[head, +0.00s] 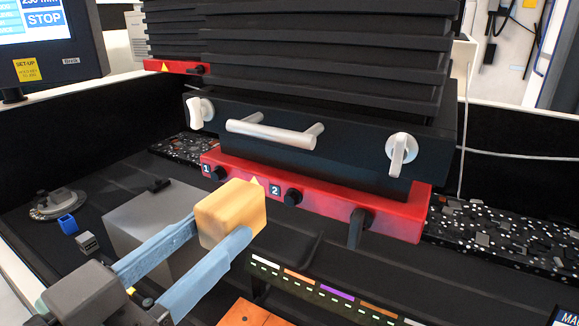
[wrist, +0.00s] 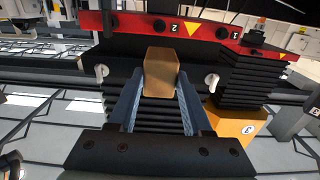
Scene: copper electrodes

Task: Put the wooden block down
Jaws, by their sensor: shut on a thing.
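The wooden block (head: 231,213) is a light tan block with rounded edges. My gripper (head: 215,240) is shut on it, with a blue finger on each side. In the head view the block is in front of the red bar, above the dark machine bed; its height over the surface is hard to tell. In the wrist view the block (wrist: 160,71) sits between the tips of the two blue fingers of my gripper (wrist: 160,90). The block's underside is hidden.
A red bar (head: 330,200) with black knobs runs behind the block, under a black stacked unit with a silver handle (head: 274,132). A grey block (head: 150,228) stands at left, partly behind my fingers. An orange piece (head: 250,314) lies at the front. A screen (head: 45,35) is upper left.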

